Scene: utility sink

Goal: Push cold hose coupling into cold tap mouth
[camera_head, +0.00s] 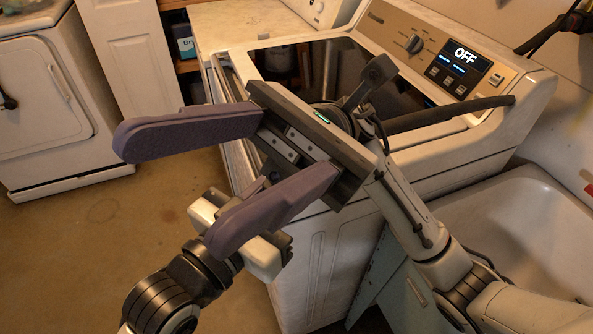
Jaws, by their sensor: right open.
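My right gripper (174,190) is large in the middle of the head view. Its two purple-grey fingers are spread wide with nothing between them, pointing left, away from the sink. My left gripper (240,232) is lower down, partly covered by the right gripper's lower finger, so its jaws cannot be made out. No coupling or cold tap mouth can be made out.
A washer with a glass lid (402,92) and a control panel reading OFF (465,56) stands behind my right arm. A white sink (530,225) is at the right. Dark fittings (572,24) show at the upper right. A white dryer (60,110) stands left, with open floor between.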

